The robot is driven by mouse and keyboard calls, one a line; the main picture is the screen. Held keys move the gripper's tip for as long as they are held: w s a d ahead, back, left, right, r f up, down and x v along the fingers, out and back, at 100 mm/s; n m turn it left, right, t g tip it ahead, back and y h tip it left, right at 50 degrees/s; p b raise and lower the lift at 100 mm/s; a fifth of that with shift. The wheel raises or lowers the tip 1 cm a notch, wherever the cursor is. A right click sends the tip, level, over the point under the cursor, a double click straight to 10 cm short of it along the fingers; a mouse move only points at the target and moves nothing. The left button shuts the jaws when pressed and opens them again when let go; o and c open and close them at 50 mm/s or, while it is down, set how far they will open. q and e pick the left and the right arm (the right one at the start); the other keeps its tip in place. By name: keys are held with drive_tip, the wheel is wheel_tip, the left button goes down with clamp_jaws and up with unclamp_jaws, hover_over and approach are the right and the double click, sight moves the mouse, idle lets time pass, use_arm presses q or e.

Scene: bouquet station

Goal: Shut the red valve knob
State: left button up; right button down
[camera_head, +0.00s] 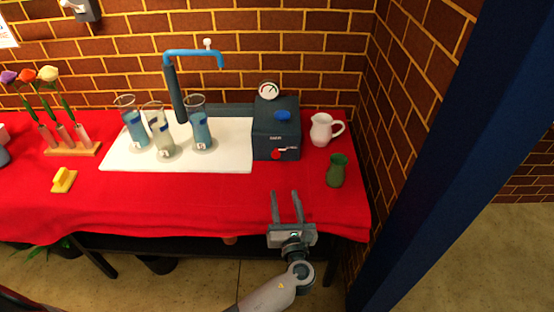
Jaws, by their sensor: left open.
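The red valve knob (276,154) sits low on the front face of a dark blue box (262,132) on the table. A small red and white mark lies just right of the knob. A blue knob (283,115) is on the box's upper part, and a round gauge (268,91) stands on top. My left gripper (287,193) is open and empty, its two fingers pointing toward the box. It is in front of the red knob and apart from it. My right gripper is not in view.
A white board (228,160) left of the box holds several glass cylinders under a blue tap (190,52). A white jug (322,129) and a green vase (337,170) stand right of the box. The red cloth (190,195) before the board is mostly clear.

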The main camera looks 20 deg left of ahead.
use_arm(q)
drive_tip(key=p, duration=0.1)
approach(276, 156)
drive_tip(key=shift+w+a+r, duration=0.1)
drive_tip(key=shift+w+r, duration=0.05)
drive_tip(key=shift+w, duration=0.1)
drive_tip(key=x, duration=0.6)
drive_tip(key=shift+w+a+p, duration=0.1)
drive_tip(key=shift+w+p, duration=0.15)
drive_tip(key=shift+p, duration=0.05)
drive_tip(key=shift+w+a, duration=0.3)
drive_tip(key=shift+w, duration=0.35)
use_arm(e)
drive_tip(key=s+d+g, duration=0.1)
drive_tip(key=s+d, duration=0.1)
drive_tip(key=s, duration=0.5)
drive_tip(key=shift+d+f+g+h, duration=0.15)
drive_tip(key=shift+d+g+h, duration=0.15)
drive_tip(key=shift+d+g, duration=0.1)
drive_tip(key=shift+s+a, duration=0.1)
use_arm(q)
drive_tip(key=c, duration=1)
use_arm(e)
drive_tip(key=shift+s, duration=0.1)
